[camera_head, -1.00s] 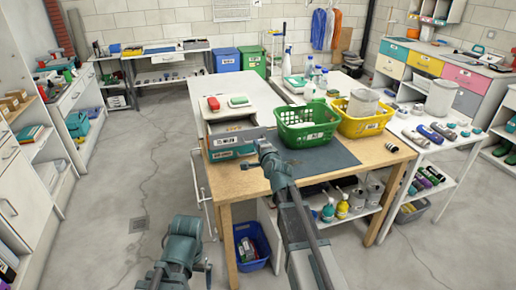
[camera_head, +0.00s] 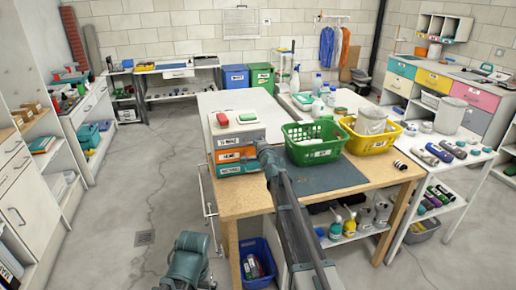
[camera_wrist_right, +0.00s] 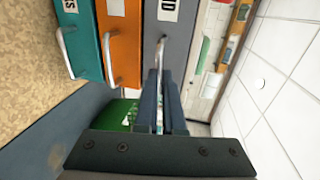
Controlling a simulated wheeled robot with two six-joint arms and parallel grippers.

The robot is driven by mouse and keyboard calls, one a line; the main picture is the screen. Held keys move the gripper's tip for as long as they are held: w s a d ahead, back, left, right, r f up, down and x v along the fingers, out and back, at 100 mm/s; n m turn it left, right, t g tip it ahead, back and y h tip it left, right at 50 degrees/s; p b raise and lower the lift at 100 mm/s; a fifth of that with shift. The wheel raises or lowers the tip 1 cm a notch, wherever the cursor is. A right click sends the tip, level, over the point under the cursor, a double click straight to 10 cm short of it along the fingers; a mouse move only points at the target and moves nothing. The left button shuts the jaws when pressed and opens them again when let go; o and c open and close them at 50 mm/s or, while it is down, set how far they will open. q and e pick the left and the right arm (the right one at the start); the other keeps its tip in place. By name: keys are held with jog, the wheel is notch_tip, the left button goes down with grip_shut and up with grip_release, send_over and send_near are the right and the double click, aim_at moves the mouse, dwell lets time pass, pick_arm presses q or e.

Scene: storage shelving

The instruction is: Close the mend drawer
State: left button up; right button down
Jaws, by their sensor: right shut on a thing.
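A small drawer unit on the workbench has a grey top drawer (camera_head: 228,141) labelled "TO MEND", an orange drawer (camera_head: 231,155) and a teal drawer (camera_head: 233,169). The grey front looks flush, or nearly so, with the two below. In the right wrist view the grey drawer (camera_wrist_right: 180,45) appears sideways beside the orange one (camera_wrist_right: 119,40), with its metal handle (camera_wrist_right: 162,55) between my fingers. My right gripper (camera_wrist_right: 165,110) is shut on that handle. In the head view my right gripper (camera_head: 262,148) is at the unit's front right. My left arm shows low, its gripper out of view.
A red object (camera_head: 222,119) and a green-topped box (camera_head: 248,117) lie on top of the unit. A green basket (camera_head: 313,152) and a yellow basket (camera_head: 368,144) stand to its right. The blue-grey mat (camera_head: 322,178) has bare room in front of them.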

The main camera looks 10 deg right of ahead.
jog(key=shift+w, duration=0.2)
jog(key=p+v, duration=0.3)
jog(key=v, duration=1.1)
jog(key=s+a+f+n+g+y+p, duration=0.1)
jog(key=s+a+f+n+g, duration=0.3)
jog(key=s+a+f+n, duration=0.3)
jog(key=s+a+f+n+g+y+p, duration=0.1)
jog(key=s+a+f+n+g+y, duration=0.1)
jog(key=s+a+f+n+g, duration=0.5)
jog(key=s+a+n+g+h, duration=0.2)
jog(key=s+n+g+h, duration=0.2)
jog(key=s, duration=1.7)
jog(key=n+g, duration=0.1)
jog(key=n, duration=0.2)
jog(key=shift+s+f+n+h+p, duration=0.15)
jog(key=shift+f+n+h+p, duration=0.15)
jog(key=shift+f, duration=0.1)
